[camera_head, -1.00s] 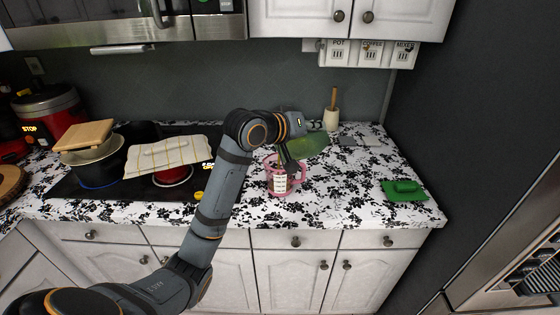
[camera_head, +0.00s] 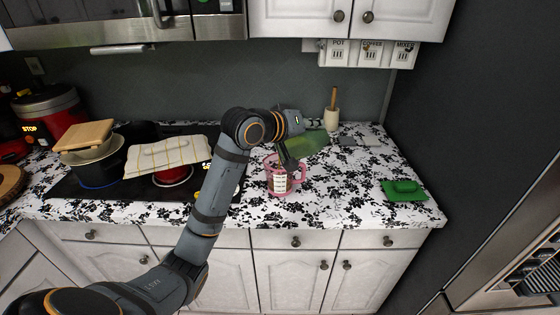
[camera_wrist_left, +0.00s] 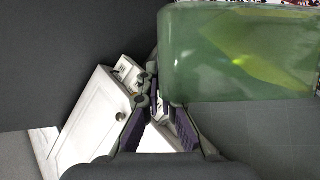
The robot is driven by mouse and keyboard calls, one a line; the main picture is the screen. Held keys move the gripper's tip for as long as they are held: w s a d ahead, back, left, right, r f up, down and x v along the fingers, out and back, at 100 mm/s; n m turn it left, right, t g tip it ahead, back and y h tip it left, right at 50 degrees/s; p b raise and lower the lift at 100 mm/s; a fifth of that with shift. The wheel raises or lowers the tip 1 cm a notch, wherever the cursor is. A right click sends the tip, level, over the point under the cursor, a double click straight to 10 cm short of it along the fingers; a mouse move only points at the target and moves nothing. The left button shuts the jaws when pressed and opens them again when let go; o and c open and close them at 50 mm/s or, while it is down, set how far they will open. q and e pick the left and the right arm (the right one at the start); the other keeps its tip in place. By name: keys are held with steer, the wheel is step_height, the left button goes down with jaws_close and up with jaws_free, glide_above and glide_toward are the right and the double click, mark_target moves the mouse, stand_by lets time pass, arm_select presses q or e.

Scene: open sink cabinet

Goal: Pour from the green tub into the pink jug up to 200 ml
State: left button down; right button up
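The translucent green tub (camera_head: 312,142) is held tilted above and just behind the pink jug (camera_head: 270,180). It fills the upper right of the left wrist view (camera_wrist_left: 240,55). My right gripper is not in view.
A green lid (camera_head: 405,189) lies on the patterned counter (camera_head: 340,200) at the right. A utensil crock (camera_head: 331,118) stands behind the tub. A cloth-covered pan (camera_head: 168,156) and pots are on the stove at the left.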

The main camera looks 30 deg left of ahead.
arm_select(q)
steer(key=shift+w+a+n+h, duration=0.1)
steer(key=shift+a+n+h, duration=0.3)
steer(key=shift+a+n, duration=0.2)
stand_by(2.8)
steer(key=shift+w+a+r+n+h, duration=0.1)
steer(key=shift+a+r+n+h, duration=0.2)
steer(key=shift+a+r+n, duration=0.35)
stand_by(2.0)
steer(key=shift+w+a+f+n+t+h, duration=0.1)
steer(key=shift+a+f+n+t+h, duration=0.1)
steer(key=shift+a+n, duration=0.25)
steer(key=shift+a+f+n+t+h, duration=0.15)
steer(key=shift+a+n, duration=0.15)
steer(key=shift+a, duration=0.15)
stand_by(1.0)
